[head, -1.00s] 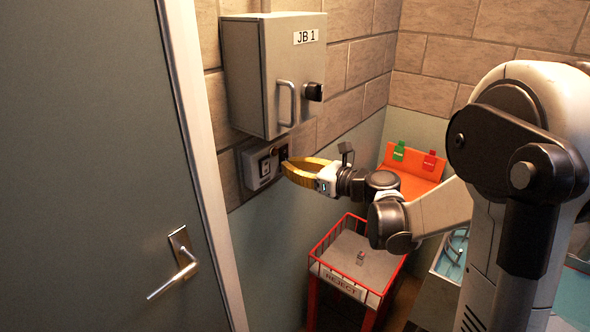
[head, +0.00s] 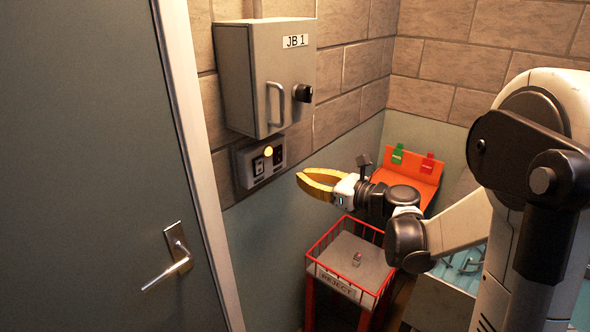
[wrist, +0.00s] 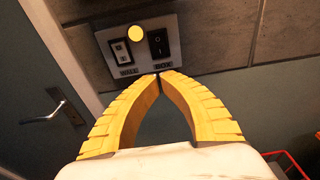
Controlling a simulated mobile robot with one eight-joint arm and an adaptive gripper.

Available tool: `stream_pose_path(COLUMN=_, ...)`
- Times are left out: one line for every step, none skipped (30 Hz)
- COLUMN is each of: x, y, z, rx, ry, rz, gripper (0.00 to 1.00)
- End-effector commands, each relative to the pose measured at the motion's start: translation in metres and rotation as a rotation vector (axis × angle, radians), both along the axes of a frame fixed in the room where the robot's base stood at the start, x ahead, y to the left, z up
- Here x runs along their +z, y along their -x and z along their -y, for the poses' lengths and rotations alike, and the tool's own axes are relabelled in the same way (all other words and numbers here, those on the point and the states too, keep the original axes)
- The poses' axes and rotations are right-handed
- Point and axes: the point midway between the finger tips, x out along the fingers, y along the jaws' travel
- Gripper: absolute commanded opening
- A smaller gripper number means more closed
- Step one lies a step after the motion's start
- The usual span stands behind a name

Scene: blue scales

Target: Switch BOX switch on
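A grey switch panel (head: 259,162) is on the brick wall under the JB 1 box. The left switch (wrist: 121,51) has a pale frame and the right switch (wrist: 158,42) is black. A round lamp (wrist: 135,33) between them at the top glows yellow. My gripper (head: 299,176) has yellow fingers, tips together with nothing between them. It is to the right of the panel and apart from it in the head view. In the wrist view the fingertips (wrist: 159,75) overlap the panel's lower edge.
The grey JB 1 box (head: 264,80) with handle and black knob juts out above the panel. A door (head: 90,170) with lever handle is at left. A red-railed REJECT cart (head: 345,262) stands below my gripper, with an orange holder (head: 408,180) behind.

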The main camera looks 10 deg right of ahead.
Motion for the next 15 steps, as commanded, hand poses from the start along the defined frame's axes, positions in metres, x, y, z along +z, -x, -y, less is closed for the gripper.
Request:
stream_pose_path(x=0.002, y=0.009, z=0.008, rx=-0.003, ry=-0.001, rz=0.0, gripper=0.0)
stream_pose_path(x=0.001, y=0.014, z=0.012, rx=-0.003, ry=-0.001, rz=0.0, gripper=0.0)
stream_pose_path(x=0.0, y=0.021, z=0.017, rx=-0.003, ry=-0.001, rz=0.0, gripper=0.0)
stream_pose_path(x=-0.001, y=0.026, z=0.02, rx=-0.003, ry=-0.001, rz=0.0, gripper=0.0)
stream_pose_path(x=-0.002, y=0.03, z=0.023, rx=-0.003, ry=-0.001, rz=0.0, gripper=0.0)
stream_pose_path(x=-0.003, y=0.036, z=0.027, rx=-0.002, ry=-0.001, rz=0.0, gripper=0.0)
stream_pose_path(x=-0.004, y=0.04, z=0.03, rx=-0.002, ry=0.0, rz=0.0, gripper=0.0)
stream_pose_path(x=-0.005, y=0.043, z=0.032, rx=-0.002, ry=0.0, rz=0.0, gripper=0.0)
stream_pose_path(x=-0.006, y=0.046, z=0.035, rx=-0.001, ry=0.0, rz=0.0, gripper=0.0)
stream_pose_path(x=-0.006, y=0.049, z=0.036, rx=-0.001, ry=0.0, rz=0.0, gripper=0.0)
stream_pose_path(x=-0.007, y=0.051, z=0.038, rx=0.0, ry=0.0, rz=0.0, gripper=0.0)
stream_pose_path(x=-0.007, y=0.053, z=0.039, rx=0.0, ry=0.001, rz=0.001, gripper=0.0)
stream_pose_path(x=-0.008, y=0.054, z=0.04, rx=0.001, ry=0.001, rz=0.001, gripper=0.0)
stream_pose_path(x=-0.008, y=0.055, z=0.04, rx=0.001, ry=0.001, rz=0.001, gripper=0.0)
stream_pose_path(x=-0.008, y=0.056, z=0.041, rx=0.001, ry=0.001, rz=0.001, gripper=0.0)
